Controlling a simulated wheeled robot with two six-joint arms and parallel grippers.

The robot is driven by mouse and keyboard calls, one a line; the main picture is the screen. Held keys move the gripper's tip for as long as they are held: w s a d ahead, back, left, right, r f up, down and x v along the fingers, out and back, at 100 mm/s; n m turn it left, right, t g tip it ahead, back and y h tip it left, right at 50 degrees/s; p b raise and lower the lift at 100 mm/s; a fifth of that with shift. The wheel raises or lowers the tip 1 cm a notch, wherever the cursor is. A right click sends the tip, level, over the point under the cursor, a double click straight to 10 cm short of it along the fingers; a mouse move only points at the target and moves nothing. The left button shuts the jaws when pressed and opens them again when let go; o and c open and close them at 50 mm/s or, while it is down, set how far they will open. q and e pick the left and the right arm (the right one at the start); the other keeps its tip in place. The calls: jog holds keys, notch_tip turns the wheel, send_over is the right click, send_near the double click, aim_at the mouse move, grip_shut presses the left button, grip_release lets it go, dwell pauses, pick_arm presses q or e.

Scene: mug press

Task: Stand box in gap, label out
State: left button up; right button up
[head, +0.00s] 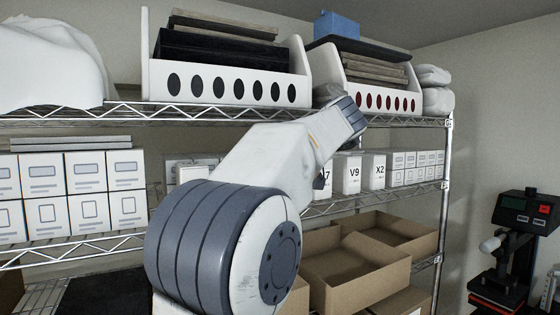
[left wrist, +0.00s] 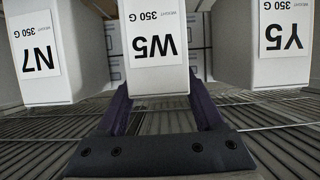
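A white box labelled W5 (left wrist: 155,48) is in the middle of the left wrist view. My left gripper (left wrist: 160,95) has one dark finger at each side of it. The fingers lie very close to its sides, and whether they press on it cannot be told. The label faces my wrist camera. A box labelled N7 (left wrist: 40,50) is at the left and a box labelled Y5 (left wrist: 270,45) at the right, both apart from W5. In the head view my left arm hides its gripper and W5. My right gripper is not in view.
In the head view, boxes labelled V9 (head: 347,173) and X2 (head: 374,171) stand right of my arm. White cartons (head: 125,183) stand at the left. Open cardboard trays (head: 345,272) are below, and white bins (head: 228,86) are above. A press (head: 515,245) is at the right.

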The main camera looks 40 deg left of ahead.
pick_arm(q)
jog(key=shift+o, duration=1.2)
jog(key=shift+r, duration=0.2)
jog(key=b+v, duration=0.1)
jog(key=v, duration=1.1)
